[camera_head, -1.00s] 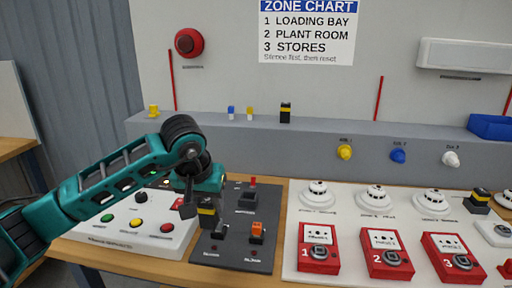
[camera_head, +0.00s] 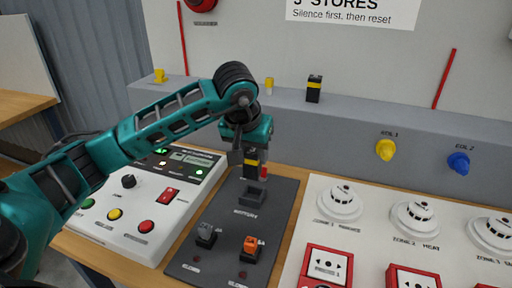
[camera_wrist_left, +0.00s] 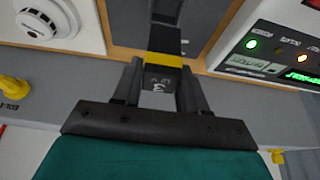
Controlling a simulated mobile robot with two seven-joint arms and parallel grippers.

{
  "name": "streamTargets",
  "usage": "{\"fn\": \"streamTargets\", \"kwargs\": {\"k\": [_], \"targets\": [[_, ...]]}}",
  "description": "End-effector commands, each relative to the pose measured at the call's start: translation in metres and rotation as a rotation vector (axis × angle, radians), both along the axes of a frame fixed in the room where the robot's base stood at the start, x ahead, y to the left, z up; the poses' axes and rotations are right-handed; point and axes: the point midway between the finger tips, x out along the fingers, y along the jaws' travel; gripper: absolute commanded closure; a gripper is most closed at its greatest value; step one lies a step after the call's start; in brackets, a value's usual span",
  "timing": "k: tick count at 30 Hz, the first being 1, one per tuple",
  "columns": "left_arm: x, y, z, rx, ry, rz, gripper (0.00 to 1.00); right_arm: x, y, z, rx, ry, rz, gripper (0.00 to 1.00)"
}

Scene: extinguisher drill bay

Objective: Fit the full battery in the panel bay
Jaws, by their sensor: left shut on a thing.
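My left gripper (camera_head: 249,155) points down and is shut on a battery (camera_head: 251,164), black with a yellow band. The battery looks upright, just over or slightly behind the dark, raised battery bay (camera_head: 250,196) on the dark grey panel (camera_head: 281,212). The bay looks empty, and the battery seems clear of it; the exact gap is hard to tell. In the left wrist view the battery (camera_wrist_left: 163,60) sits between both fingers. A second black and yellow battery (camera_head: 314,90) stands on the grey ledge. My right gripper is out of view.
On the panel's front part are a grey rocker (camera_head: 206,233) and an orange rocker (camera_head: 251,246). A white control box (camera_head: 135,205) with coloured buttons lies left. A white board with detectors (camera_head: 340,200) and red call points (camera_head: 325,264) lies right. A red piece (camera_head: 264,171) stands behind the battery.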

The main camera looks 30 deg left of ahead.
Motion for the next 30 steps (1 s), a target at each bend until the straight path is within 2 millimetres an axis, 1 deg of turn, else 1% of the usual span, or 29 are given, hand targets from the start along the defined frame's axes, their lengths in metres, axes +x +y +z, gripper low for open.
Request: {"fn": "streamTargets", "kwargs": {"k": [1, 15, 20, 30], "targets": [[0.000, 0.000, -0.004, -0.001, -0.001, 0.000, 1.00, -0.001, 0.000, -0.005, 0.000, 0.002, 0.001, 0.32], [0.000, 0.000, -0.045, -0.001, -0.001, 0.000, 1.00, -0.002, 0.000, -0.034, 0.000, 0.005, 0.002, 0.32], [0.000, 0.000, -0.049, 0.000, -0.003, 0.000, 1.00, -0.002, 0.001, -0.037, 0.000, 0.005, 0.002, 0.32], [0.000, 0.000, -0.048, 0.000, -0.003, 0.000, 1.00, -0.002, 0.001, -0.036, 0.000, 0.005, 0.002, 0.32]]}}
